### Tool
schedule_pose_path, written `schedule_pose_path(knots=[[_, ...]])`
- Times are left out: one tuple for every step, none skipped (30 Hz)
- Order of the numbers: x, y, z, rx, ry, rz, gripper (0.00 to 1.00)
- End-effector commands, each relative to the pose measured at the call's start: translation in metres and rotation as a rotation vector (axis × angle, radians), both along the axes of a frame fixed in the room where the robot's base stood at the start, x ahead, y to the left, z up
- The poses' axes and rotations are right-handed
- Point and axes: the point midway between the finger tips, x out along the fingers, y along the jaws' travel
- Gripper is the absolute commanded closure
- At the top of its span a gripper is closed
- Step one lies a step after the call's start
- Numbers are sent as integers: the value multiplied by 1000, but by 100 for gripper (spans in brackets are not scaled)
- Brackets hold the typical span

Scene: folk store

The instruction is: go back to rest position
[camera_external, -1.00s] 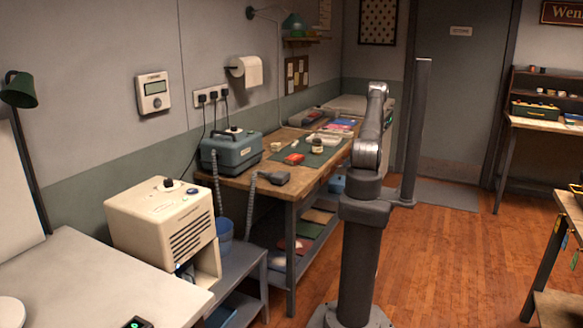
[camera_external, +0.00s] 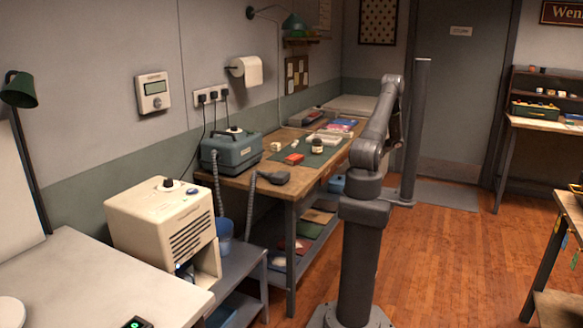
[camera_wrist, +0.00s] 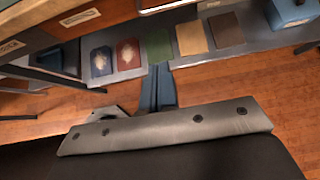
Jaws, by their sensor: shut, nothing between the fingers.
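My gripper (camera_wrist: 160,72) shows in the wrist view as two narrow dark fingers side by side. They are shut, with nothing between them, over the wooden floor at the edge of a grey lower shelf (camera_wrist: 130,70). In the external view my arm stands raised and folded to the right of the wooden workbench, and its links hide the gripper there.
A dark post (camera_external: 415,130) stands behind my arm. Floor (camera_external: 440,260) at right is clear.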

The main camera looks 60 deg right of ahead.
Motion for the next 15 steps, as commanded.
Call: schedule_pose_path(knots=[[-1, 0, 1, 0, 0, 0, 100], [-1, 0, 1, 0, 0, 0, 100], [-1, 0, 1, 0, 0, 0, 100], [-1, 0, 0, 0, 0, 0, 100], [-1, 0, 0, 0, 0, 0, 100], [0, 0, 0, 0, 0, 0, 100], [0, 0, 0, 0, 0, 0, 100], [0, 0, 0, 0, 0, 0, 100], [0, 0, 0, 1, 0, 1, 100], [1, 0, -1, 1, 0, 1, 100], [2, 0, -2, 1, 0, 1, 100], [4, 0, -3, 1, 0, 2, 100], [6, 1, -5, 1, 0, 3, 100], [9, 1, -7, 1, 0, 3, 100], [13, 1, -10, 2, 0, 4, 100]])
